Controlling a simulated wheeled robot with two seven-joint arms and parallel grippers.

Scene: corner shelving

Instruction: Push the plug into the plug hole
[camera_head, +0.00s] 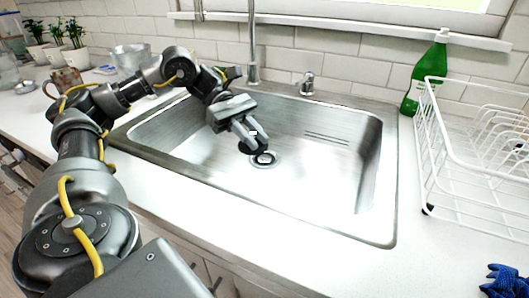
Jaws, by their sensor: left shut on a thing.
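The plug hole (263,159) is a dark-rimmed round opening in the floor of the steel sink (320,170). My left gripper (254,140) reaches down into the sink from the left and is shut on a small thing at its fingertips. That thing looks like the plug (255,149), dark and mostly hidden by the fingers. It appears just above or at the far edge of the plug hole; I cannot tell whether they touch. My right gripper is not in view.
A white dish rack (470,150) and green bottle (424,78) are on the right. Blue gloves (503,282) lie at lower right. Potted plants (76,45) stand at back left.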

